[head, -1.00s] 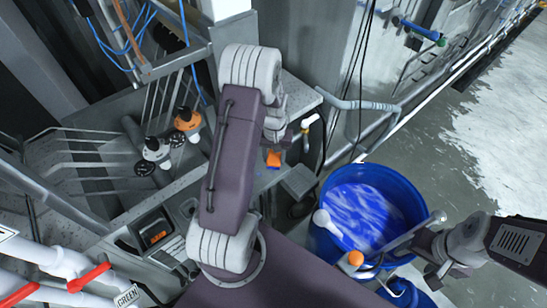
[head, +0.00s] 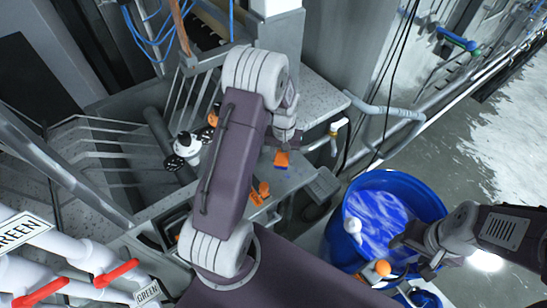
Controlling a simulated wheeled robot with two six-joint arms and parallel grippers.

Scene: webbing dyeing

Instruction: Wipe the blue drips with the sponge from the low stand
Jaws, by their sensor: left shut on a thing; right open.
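My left gripper (head: 283,138) is shut on an orange block that looks like the sponge (head: 281,158). It is over the grey ledge (head: 306,172) in the middle of the head view, and I cannot tell whether the sponge touches the ledge. I cannot clearly identify the low stand. My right gripper (head: 412,256) is open beside the blue tub (head: 435,205), near its front rim.
The tub holds blue liquid with pale streaks and a white-ended tool (head: 352,226). An orange ball-like piece (head: 382,268) is by its rim. A white pump-like fitting (head: 187,148), an orange item (head: 260,193) and pipes with red handles (head: 118,272) are left.

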